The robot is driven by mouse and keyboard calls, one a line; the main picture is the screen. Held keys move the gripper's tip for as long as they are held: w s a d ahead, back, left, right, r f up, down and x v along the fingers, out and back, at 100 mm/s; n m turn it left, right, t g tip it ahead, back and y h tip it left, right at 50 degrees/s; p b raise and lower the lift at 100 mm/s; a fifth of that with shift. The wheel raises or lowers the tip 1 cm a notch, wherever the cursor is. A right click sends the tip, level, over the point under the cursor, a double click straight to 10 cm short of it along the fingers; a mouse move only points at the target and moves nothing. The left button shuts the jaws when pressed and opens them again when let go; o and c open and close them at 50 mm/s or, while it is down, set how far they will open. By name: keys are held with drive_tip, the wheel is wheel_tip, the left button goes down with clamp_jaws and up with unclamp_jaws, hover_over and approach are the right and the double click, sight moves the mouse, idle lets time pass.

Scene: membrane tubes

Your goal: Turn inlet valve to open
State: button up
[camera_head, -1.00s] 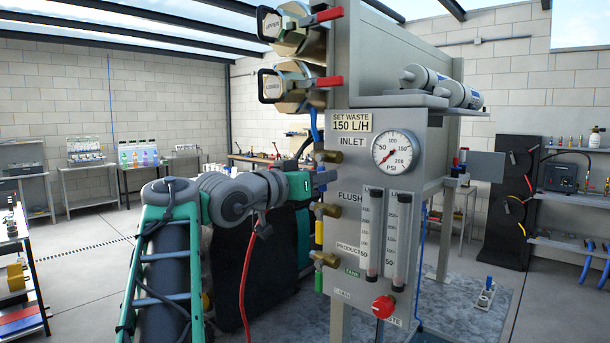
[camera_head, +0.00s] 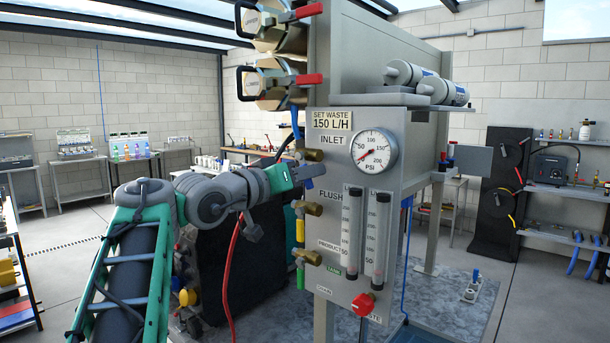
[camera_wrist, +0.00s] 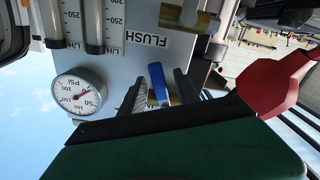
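The inlet valve has a brass body (camera_head: 310,154) beside the INLET label on the grey panel. A bit of its blue handle (camera_head: 308,183) shows just below my gripper (camera_head: 300,172), which is at the panel's left edge. In the wrist view the blue handle (camera_wrist: 158,84) lies between the two dark fingers of my gripper (camera_wrist: 160,92). Gaps show on both sides of it, so the fingers are open around it. Part of the brass body is hidden behind the handle and gripper.
The flush valve's yellow handle (camera_head: 300,231) and the product valve's green handle (camera_head: 300,277) hang just below. Red-handled clamps (camera_head: 309,79) sit above. The pressure gauge (camera_head: 374,151), two flow tubes (camera_head: 352,235) and a red knob (camera_head: 363,304) are on the panel.

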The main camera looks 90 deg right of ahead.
drive_tip(key=b+v, duration=0.2)
drive_tip(key=v, duration=0.6)
